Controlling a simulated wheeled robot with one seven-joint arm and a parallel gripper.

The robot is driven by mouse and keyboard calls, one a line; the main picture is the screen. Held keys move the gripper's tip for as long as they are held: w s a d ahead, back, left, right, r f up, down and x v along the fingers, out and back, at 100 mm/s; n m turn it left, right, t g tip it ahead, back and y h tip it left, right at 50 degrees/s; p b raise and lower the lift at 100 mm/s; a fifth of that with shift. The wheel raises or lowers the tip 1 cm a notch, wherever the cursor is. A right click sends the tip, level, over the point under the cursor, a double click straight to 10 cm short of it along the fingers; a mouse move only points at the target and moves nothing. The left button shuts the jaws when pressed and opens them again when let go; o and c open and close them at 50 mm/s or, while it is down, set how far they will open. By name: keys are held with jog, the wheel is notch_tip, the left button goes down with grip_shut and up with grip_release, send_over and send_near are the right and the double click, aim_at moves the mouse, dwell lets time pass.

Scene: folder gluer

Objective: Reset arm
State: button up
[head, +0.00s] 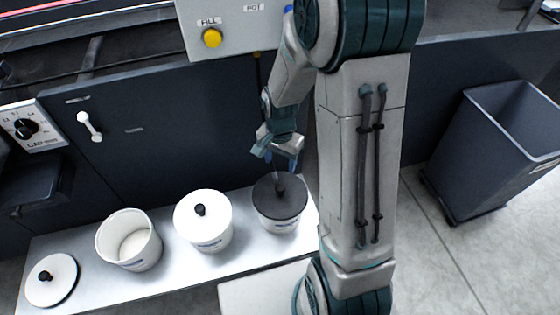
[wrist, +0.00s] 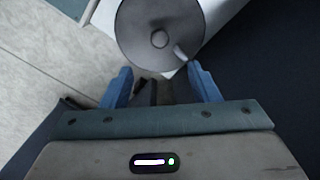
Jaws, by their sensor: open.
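My gripper (head: 277,157) points downward just above the pot with the dark grey lid (head: 280,200) in the head view. In the wrist view my gripper (wrist: 163,80) has its blue fingers spread wide, with nothing between them. The round grey lid with its knob (wrist: 160,38) lies beyond the fingertips. I cannot tell from these views whether a finger touches it. My arm's links cover part of the right of the bench in the head view.
A white-lidded pot (head: 204,222), an open white pot (head: 129,243) and a loose white lid (head: 52,280) stand on the light bench (head: 175,272). A grey bin (head: 492,145) stands on the floor at right. A panel with a yellow button (head: 212,38) is above.

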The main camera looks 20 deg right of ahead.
dwell(0.3)
jog(key=s+r+n+t+p, duration=0.1)
jog(key=s+r+n+p, duration=0.2)
jog(key=r, duration=0.9)
jog(key=s+r+n+t+p, duration=0.1)
jog(key=s+r+n+p, duration=0.2)
jog(key=s+r+p, duration=0.3)
jog(key=s+r+n+p, duration=0.2)
jog(key=s+r+p, duration=0.2)
jog(key=r+p, duration=0.6)
notch_tip(320, 180, up, 8)
jog(key=shift+s+r+n+t, duration=0.2)
jog(key=shift+s+n+t, duration=0.2)
